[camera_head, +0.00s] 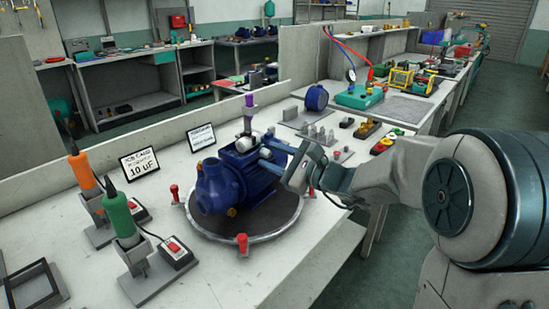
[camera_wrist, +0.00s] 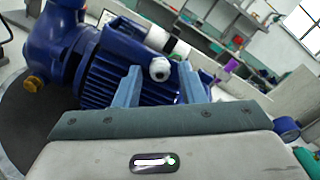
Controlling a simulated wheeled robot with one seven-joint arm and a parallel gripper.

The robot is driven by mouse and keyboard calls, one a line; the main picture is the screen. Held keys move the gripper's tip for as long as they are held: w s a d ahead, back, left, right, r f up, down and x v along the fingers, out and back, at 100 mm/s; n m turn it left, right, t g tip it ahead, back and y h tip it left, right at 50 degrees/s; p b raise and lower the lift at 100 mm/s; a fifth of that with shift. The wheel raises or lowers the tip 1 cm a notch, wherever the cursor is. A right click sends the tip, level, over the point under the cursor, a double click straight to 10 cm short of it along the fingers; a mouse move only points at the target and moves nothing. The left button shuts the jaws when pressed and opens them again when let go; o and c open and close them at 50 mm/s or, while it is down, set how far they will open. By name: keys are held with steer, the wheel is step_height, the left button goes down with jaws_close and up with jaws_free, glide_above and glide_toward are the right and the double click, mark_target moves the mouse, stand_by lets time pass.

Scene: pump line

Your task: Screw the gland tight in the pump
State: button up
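The blue pump (camera_head: 222,184) with a finned motor body stands on a round dark turntable (camera_head: 273,226). It fills the upper left of the wrist view (camera_wrist: 95,65). A small white round piece, which looks like the gland (camera_wrist: 159,69), sits on the pump's side, facing the wrist camera. In the head view a whitish piece (camera_head: 244,144) shows on top of the pump; I cannot tell if it is the same one. My gripper (camera_head: 264,153) is open at the pump's right side. Its blue fingers stand apart, with the gland showing between them in the wrist view. Contact is not visible.
Red posts (camera_head: 242,243) stand around the turntable. Orange (camera_head: 82,170) and green (camera_head: 118,214) drivers stand on the left. Two signs (camera_head: 140,163) and a purple-topped tool (camera_head: 249,101) are behind the pump. Small fittings (camera_head: 318,133) lie at right.

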jaws_close()
steer(key=shift+r+m+p, duration=0.25)
steer(key=shift+m+p, duration=0.45)
steer(key=shift+p, duration=0.3)
steer(key=shift+f+m+p, duration=0.1)
steer(key=shift+m+p, duration=0.6)
steer(key=shift+m, duration=0.2)
steer(key=shift+f, duration=0.15)
steer(key=shift+r+m+p, duration=0.25)
steer(key=shift+m+p, duration=0.75)
steer(key=shift+p, duration=0.2)
steer(key=shift+f+m+p, duration=0.1)
steer(key=shift+m+p, duration=0.6)
steer(key=shift+f, duration=0.15)
